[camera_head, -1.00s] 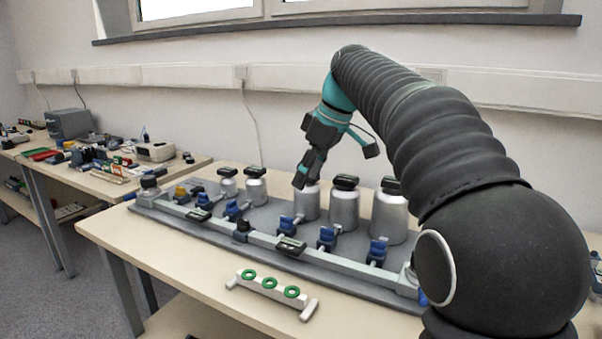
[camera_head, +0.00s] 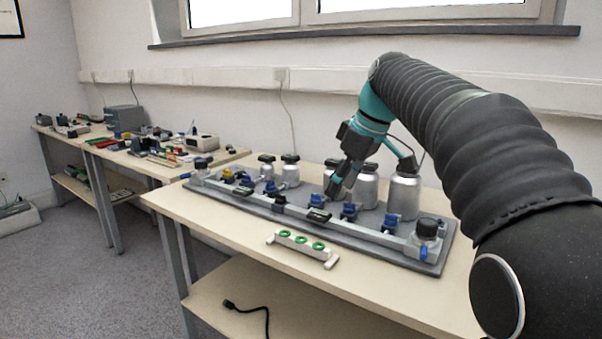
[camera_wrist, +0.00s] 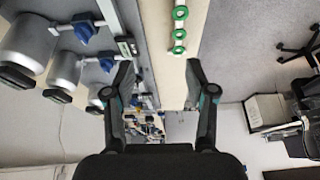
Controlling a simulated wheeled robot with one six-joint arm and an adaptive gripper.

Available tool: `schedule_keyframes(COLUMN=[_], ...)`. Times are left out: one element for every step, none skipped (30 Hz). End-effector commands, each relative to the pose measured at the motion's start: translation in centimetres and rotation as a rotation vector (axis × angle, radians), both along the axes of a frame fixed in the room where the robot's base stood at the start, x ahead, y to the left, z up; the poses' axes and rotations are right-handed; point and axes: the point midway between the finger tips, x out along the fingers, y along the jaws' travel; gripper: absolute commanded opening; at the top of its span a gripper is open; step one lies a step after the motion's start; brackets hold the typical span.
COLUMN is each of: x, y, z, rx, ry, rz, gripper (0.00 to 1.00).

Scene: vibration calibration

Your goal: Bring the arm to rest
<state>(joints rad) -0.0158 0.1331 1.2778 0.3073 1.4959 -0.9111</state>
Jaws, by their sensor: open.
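My gripper (camera_head: 334,190) hangs from the teal wrist above the grey fixture plate (camera_head: 430,262), in front of the metal canisters. In the wrist view my gripper (camera_wrist: 160,75) shows two dark fingers spread wide apart. It is open, with nothing between the fingers. My black-sleeved arm arches in from the right side of the head view. In that view the gripper overlaps one canister, and I cannot tell how far apart they are.
Silver canisters (camera_head: 404,197) with black tops stand along the plate's back. Blue valves (camera_head: 349,211) line its middle. A white rack with green rings (camera_head: 301,240) lies on the table (camera_head: 172,205) in front. A second, cluttered bench (camera_head: 118,152) stands left. Floor at left is clear.

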Motion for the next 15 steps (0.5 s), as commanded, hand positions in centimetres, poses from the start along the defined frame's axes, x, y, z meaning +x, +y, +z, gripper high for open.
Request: schedule_keyframes(x=[-0.6,-0.8,-1.2,-1.5,-1.9,-2.4,-2.7,-3.2,-3.7,-4.2,-4.7,-5.5,-6.1,-6.8,-7.9], y=[-0.3,-0.5,-0.7,-0.8,-0.9,-1.0,-1.2,-1.3,-1.4,-1.5,-1.6,-1.8,-2.0,-2.2,-2.4], z=[0.1,0.0,-0.1,-0.2,-0.2,-0.4,-0.5,-0.6,-0.8,-0.9,-1.1,-1.4,-1.6,-1.9,-2.4], rx=[-0.001,-0.001,-0.002,-0.003,-0.004,-0.006,-0.007,-0.006,-0.007,-0.008,-0.009,-0.011,-0.011,-0.012,-0.012], ry=[-0.001,-0.002,-0.001,0.0,0.0,0.001,0.0,0.0,0.001,0.0,0.0,0.001,-0.001,-0.001,-0.002], rz=[-0.021,-0.032,-0.05,-0.062,-0.076,-0.095,-0.11,-0.124,-0.145,-0.162,-0.181,-0.207,-0.229,-0.252,-0.289], gripper=[0.56,0.56,0.56,0.56,0.56,0.56,0.56,0.56,0.56,0.56,0.56,0.56,0.56,0.56,0.56])
